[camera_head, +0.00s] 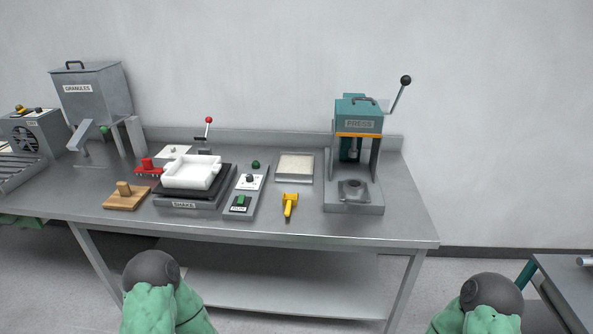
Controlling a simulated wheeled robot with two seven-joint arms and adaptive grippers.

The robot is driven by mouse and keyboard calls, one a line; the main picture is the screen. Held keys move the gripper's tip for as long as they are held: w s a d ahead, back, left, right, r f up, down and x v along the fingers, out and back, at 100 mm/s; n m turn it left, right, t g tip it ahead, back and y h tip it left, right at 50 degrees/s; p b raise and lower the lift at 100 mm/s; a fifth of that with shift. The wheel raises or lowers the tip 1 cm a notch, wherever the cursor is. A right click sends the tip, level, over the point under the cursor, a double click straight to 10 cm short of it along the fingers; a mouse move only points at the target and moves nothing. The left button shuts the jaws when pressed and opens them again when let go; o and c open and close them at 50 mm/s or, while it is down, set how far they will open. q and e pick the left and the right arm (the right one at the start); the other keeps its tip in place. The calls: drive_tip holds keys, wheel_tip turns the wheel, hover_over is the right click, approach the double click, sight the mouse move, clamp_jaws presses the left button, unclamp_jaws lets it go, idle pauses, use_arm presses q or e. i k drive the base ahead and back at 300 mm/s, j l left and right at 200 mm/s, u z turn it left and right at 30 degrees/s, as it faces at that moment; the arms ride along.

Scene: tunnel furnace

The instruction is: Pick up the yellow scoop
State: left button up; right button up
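The yellow scoop (290,201) lies on the metal table near its front edge, right of the middle. Its wider part points to the back and a narrow end with a dark tip points to the front. Nothing is touching it from above. Neither of my grippers is in view; only green and dark grey parts of my arms show at the bottom edge, well in front of the table.
A control panel (239,203) stands left of the scoop, a shallow tray (294,179) behind it and the press (359,128) to its right. A white mould (190,172), wooden block (127,195) and granules hopper (92,100) stand further left. Bare table (400,221) lies right of the press.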

sight(289, 203)
drive_tip(key=i+j+z, duration=0.15)
drive_tip(key=i+z, duration=0.25)
drive_tip(key=i, duration=0.55)
